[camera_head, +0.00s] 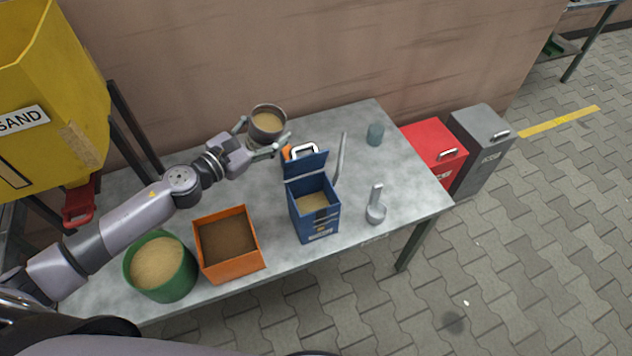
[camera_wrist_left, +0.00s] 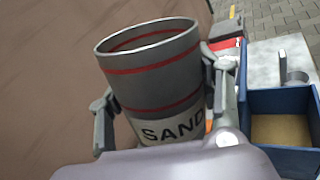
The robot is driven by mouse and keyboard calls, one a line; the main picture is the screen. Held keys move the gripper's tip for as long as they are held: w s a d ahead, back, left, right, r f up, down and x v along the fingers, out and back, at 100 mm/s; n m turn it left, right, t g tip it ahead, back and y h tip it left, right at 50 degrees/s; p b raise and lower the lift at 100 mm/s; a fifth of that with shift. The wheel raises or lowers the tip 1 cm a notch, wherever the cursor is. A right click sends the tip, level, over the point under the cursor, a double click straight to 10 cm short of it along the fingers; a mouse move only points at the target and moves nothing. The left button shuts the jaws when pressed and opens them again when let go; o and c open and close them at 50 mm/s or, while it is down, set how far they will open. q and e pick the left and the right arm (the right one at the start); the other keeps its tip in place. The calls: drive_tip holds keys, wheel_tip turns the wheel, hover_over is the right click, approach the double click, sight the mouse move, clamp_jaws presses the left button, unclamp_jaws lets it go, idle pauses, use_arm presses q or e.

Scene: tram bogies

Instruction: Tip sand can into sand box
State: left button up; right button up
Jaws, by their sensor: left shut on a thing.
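The sand can (camera_head: 268,121) is a grey cylinder with sand inside. In the left wrist view the can (camera_wrist_left: 150,85) shows red bands and a SAND label. My left gripper (camera_head: 262,142) is shut on it and holds it upright or nearly so, behind and left of the blue sand box. The sand box (camera_head: 326,226) stands on the table with its lid raised at the back and some sand inside. It also shows at the right of the left wrist view (camera_wrist_left: 285,100). My right gripper is in neither view.
A yellow SAND hopper (camera_head: 45,90) stands left. Red (camera_head: 433,146) and grey (camera_head: 481,148) bins stand right.

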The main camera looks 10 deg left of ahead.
use_arm(q)
drive_tip(key=shift+s+d+r+m+p, duration=0.15)
drive_tip(key=shift+r+m+p, duration=0.15)
drive_tip(key=shift+r+p, duration=0.1)
drive_tip(key=shift+d+f, duration=0.15)
drive_tip(key=shift+f, duration=0.1)
drive_tip(key=shift+r, duration=0.15)
drive_tip(key=shift+d, duration=0.1)
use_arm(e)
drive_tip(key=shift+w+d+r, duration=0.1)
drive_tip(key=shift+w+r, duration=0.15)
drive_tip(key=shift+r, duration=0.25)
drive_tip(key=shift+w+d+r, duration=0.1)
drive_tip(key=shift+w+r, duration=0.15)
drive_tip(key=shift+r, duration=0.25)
use_arm(q)
drive_tip(key=shift+r+m+p, duration=0.1)
drive_tip(key=shift+m+p, duration=0.2)
drive_tip(key=shift+p, duration=0.05)
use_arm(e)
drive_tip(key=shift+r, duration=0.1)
use_arm(q)
drive_tip(key=shift+d, duration=0.15)
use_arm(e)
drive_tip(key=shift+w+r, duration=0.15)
use_arm(q)
drive_tip(key=shift+s+r+p, duration=0.1)
drive_tip(key=shift+p, duration=0.2)
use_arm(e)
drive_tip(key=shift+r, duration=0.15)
